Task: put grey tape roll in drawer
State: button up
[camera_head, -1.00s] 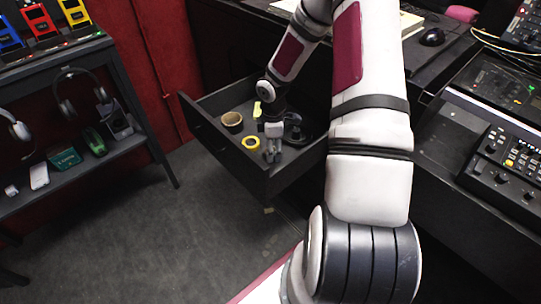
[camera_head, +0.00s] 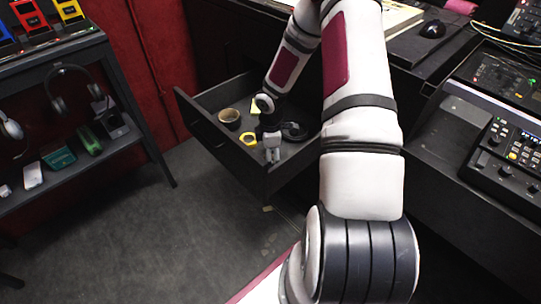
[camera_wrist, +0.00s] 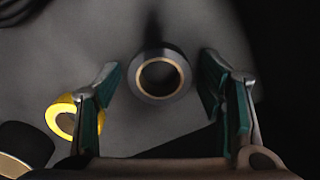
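The grey tape roll (camera_wrist: 135,80) lies flat between my fingers in the wrist view, with a gap on each side. My gripper (camera_wrist: 160,88) is open around it and holds nothing. In the head view my gripper (camera_head: 272,156) points down inside the open drawer (camera_head: 222,148), near its front edge. My gripper hides the grey roll there. The grey surface around the roll appears to be the drawer floor.
A yellow tape roll (camera_head: 243,138) lies left of my gripper; it also shows in the wrist view (camera_wrist: 53,117). A brown roll (camera_head: 229,118) sits farther back. A dark coiled item (camera_head: 295,131) lies to the right. A shelf with headphones (camera_head: 72,92) stands at left.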

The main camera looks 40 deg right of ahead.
jog(key=shift+r, duration=0.1)
jog(key=s+a+r+m+h+p, duration=0.1)
jog(key=s+a+r+p, duration=0.1)
jog(key=r, duration=1.1)
jog(key=s+a+r+m+h+p, duration=0.1)
jog(key=s+a+r+m+p, duration=0.1)
jog(key=r, duration=1.1)
jog(key=s+a+r+m+h, duration=0.1)
jog(key=s+a+r+m, duration=0.15)
jog(key=s+r, duration=0.2)
jog(key=s+a+r+m, duration=0.1)
jog(key=s+a+r, duration=0.2)
jog(key=r, duration=0.3)
jog(key=s+a+r+m+y, duration=0.1)
jog(key=s+a+r+m, duration=0.1)
jog(key=s+a, duration=0.4)
jog(key=s+a+r+m+t+y, duration=0.1)
jog(key=s+a+r+m+y, duration=0.1)
jog(key=s+a, duration=0.4)
jog(key=s+r+m, duration=0.1)
jog(key=s, duration=0.4)
jog(key=shift+s+r, duration=0.3)
jog(key=shift+r, duration=0.1)
